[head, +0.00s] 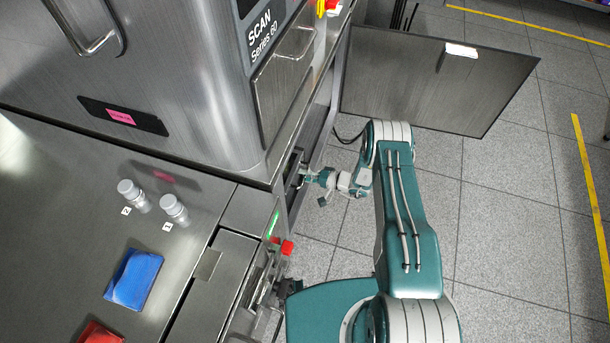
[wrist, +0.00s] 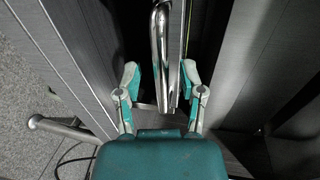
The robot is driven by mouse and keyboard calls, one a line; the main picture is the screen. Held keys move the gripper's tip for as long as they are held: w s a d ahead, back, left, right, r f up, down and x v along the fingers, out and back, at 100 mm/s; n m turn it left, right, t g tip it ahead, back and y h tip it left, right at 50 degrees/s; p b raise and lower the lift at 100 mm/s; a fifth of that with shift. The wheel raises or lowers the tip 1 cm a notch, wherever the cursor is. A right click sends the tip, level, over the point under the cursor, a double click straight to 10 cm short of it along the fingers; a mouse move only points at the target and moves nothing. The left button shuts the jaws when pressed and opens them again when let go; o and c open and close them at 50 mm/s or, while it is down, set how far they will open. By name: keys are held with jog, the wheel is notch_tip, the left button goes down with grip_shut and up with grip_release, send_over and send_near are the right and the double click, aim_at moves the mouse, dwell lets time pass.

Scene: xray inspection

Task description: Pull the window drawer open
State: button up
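My gripper (head: 308,176) is at the front of the steel machine, at the end of my outstretched arm. In the wrist view my gripper (wrist: 159,76) is open, with one finger on each side of a shiny chrome bar handle (wrist: 162,50). The fingers look apart from the bar, with gaps on both sides. In the head view the handle (head: 293,172) is partly hidden by the front edge and my gripper. I cannot tell for sure from these views that it belongs to the window drawer. The recess behind it is dark.
A large metal door (head: 430,82) stands swung out beyond my arm. The steel counter (head: 60,220) holds two white-capped vials (head: 134,196), a blue packet (head: 134,279) and a red packet (head: 98,334). A red button (head: 287,247) sticks out near my arm. Tiled floor (head: 500,200) lies free at right.

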grip_shut()
jog(key=shift+d, duration=0.15)
jog(key=f+v, duration=0.2)
jog(key=v, duration=0.8)
jog(key=f+v, duration=0.2)
jog(key=v, duration=0.8)
jog(key=shift+s+d+f, duration=0.25)
jog(key=shift+s+d, duration=0.2)
jog(key=shift+d, duration=0.15)
jog(key=shift+o, duration=0.3)
grip_release()
jog(key=shift+w, duration=0.1)
jog(key=shift+r, duration=0.1)
